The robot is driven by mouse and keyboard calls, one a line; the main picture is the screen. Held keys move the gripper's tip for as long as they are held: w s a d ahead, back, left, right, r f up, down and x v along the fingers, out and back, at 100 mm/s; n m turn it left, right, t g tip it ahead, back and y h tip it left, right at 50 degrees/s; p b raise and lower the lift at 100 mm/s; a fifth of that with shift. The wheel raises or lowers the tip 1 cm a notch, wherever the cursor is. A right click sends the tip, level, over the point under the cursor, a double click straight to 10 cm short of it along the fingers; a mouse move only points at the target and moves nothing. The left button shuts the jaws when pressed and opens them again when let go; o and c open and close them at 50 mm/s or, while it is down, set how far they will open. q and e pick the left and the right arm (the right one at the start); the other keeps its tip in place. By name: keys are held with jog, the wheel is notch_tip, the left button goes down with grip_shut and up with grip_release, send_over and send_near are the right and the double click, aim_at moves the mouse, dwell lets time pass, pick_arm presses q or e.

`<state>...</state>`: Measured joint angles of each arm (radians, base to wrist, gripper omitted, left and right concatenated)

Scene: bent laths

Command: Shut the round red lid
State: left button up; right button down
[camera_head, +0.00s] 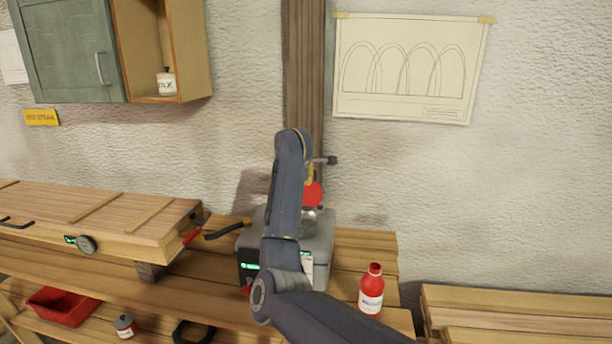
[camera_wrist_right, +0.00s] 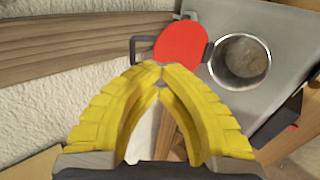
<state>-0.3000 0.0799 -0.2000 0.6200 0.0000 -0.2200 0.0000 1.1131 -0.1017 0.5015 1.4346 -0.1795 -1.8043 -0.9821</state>
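The round red lid (camera_head: 313,193) stands open on top of a grey machine (camera_head: 318,245), partly hidden behind my right arm. In the right wrist view the red lid (camera_wrist_right: 181,42) is swung away beside the round opening (camera_wrist_right: 240,62), joined by a dark hinge, with a dark handle (camera_wrist_right: 142,48) at its far side. My right gripper (camera_wrist_right: 160,72) has yellow fingers with their tips together and nothing between them. The tips overlap the lid's near edge in that view; I cannot tell whether they touch it. In the head view only a bit of yellow finger (camera_head: 310,173) shows. My left gripper is not in view.
A red bottle (camera_head: 371,290) stands on the bench right of the machine. A red bin (camera_head: 62,306) and a small jar (camera_head: 125,325) are on the lower shelf. Planks (camera_head: 520,315) lie at right.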

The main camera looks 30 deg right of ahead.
jog(key=shift+s+a+f, duration=0.2)
jog(key=shift+s+a, duration=0.65)
jog(key=shift+s, duration=0.1)
jog(key=shift+s+a+f, duration=0.85)
jog(key=shift+s+a, duration=0.2)
jog(key=shift+s, duration=0.1)
jog(key=shift+s+a+f, duration=0.85)
jog(key=shift+s+f, duration=0.15)
jog(key=shift+f, duration=0.15)
jog(key=shift+s+a+f, duration=0.25)
jog(key=shift+f, duration=0.25)
jog(key=shift+s+a+f, duration=0.2)
jog(key=shift+s+f, duration=0.05)
jog(key=shift+f, duration=0.2)
jog(key=shift+s+a+f, duration=0.25)
jog(key=shift+f, duration=0.25)
jog(key=shift+f, duration=0.1)
jog(key=shift+s+a+f, duration=0.2)
jog(key=shift+f, duration=0.6)
jog(key=shift+s+a+f, duration=0.2)
jog(key=shift+f, duration=0.6)
